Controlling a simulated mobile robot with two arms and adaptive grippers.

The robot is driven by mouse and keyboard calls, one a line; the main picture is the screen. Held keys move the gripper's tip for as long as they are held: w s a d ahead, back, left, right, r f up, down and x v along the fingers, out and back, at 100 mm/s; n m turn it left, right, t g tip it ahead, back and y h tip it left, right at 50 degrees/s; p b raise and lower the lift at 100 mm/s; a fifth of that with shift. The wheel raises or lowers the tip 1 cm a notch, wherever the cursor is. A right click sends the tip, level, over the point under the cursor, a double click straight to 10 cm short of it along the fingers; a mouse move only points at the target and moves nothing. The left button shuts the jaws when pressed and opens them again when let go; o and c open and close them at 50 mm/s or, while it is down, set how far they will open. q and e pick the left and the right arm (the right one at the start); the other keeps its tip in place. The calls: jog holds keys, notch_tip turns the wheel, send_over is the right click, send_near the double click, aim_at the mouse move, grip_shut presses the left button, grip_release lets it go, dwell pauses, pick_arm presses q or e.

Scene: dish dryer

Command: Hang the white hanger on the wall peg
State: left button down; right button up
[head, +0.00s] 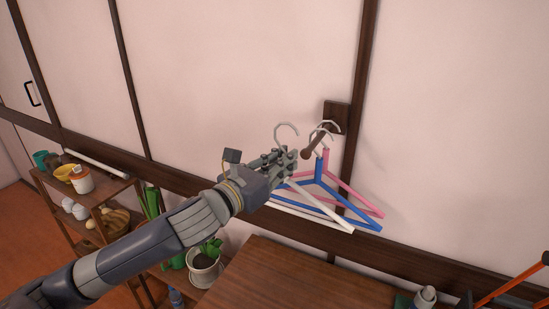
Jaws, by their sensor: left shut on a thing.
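The white hanger (325,214) is held in my left gripper (285,159), which is shut on it near its neck. Its metal hook (287,129) rises above the fingers, to the left of the wall peg (313,147) and apparently apart from it. The wooden peg sticks out from a dark square mount (337,115) on the wall. A blue hanger (357,212) and a pink hanger (352,193) hang from the peg, behind and right of the white one. Part of the white hanger is hidden by my gripper. My right gripper is not in view.
A wooden table (285,280) stands below the hangers, with a bottle-like item (425,297) at its right edge. A shelf (97,195) with cups and bowls is at the left. A potted plant (204,268) stands under my left arm. The wall right of the peg is clear.

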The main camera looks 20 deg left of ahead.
pick_arm(q)
jog(key=d+f+b, duration=0.1)
jog(key=d+f, duration=0.1)
jog(key=d, duration=0.4)
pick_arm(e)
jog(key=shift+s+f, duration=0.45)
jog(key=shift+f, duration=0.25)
pick_arm(q)
jog(key=shift+s, duration=0.1)
